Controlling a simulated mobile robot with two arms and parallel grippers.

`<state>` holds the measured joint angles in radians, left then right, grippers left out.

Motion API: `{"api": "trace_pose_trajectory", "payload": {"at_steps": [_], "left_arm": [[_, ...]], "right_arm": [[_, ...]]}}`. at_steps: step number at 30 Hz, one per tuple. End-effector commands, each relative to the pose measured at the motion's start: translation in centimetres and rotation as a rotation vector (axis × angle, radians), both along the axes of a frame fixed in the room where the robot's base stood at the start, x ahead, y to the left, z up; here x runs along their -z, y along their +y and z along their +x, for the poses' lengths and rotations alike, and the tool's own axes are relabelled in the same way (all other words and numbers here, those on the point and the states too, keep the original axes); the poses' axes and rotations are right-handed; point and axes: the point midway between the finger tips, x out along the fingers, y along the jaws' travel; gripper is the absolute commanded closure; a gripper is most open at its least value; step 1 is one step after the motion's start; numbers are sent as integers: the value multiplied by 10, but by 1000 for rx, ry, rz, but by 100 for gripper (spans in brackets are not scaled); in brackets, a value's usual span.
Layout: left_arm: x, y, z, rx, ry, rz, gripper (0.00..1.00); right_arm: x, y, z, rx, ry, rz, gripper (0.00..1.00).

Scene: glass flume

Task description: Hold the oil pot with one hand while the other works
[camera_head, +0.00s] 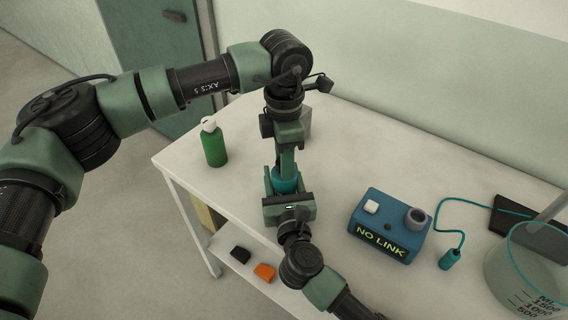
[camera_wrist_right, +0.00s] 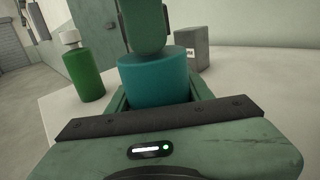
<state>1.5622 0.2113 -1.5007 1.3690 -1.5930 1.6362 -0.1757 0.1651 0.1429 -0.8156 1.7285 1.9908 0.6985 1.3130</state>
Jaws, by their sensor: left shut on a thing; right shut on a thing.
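The oil pot, which I take to be the teal cylinder (camera_head: 285,182), is upright over the table's left part. It also shows in the right wrist view (camera_wrist_right: 157,80). My right gripper (camera_head: 284,188) comes from the front and is shut around its body. My left gripper (camera_head: 288,160) points down from above and is shut at the pot's top. Its fingers hide the top, so I cannot tell whether it grips a lid or the pot itself. Whether the pot's bottom touches the table is hidden behind the right gripper.
A green bottle (camera_head: 214,147) with a white cap stands left of the pot. A grey box (camera_head: 306,122) is behind it. To the right are a blue device (camera_head: 390,226) reading "NO LINK", a cabled teal probe (camera_head: 450,260) and a glass beaker (camera_head: 520,275). The table (camera_head: 400,150) is clear behind the device.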

Motion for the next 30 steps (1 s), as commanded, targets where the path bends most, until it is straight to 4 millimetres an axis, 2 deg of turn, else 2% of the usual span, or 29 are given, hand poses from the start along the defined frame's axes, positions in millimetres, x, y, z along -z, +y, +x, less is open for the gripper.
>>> {"api": "trace_pose_trajectory", "payload": {"at_steps": [2,3,4,20,30], "left_arm": [[0,0,0,0,0,1,91],[0,0,0,0,0,1,63],[0,0,0,0,0,0,55],[-3,0,0,2,0,0,55],[-35,0,0,2,-1,-1,55]], "right_arm": [[0,0,0,1,0,0,98],[0,0,0,1,0,0,98],[0,-1,0,1,0,0,98],[0,0,0,1,0,-1,98],[0,0,0,1,0,-1,98]]}}
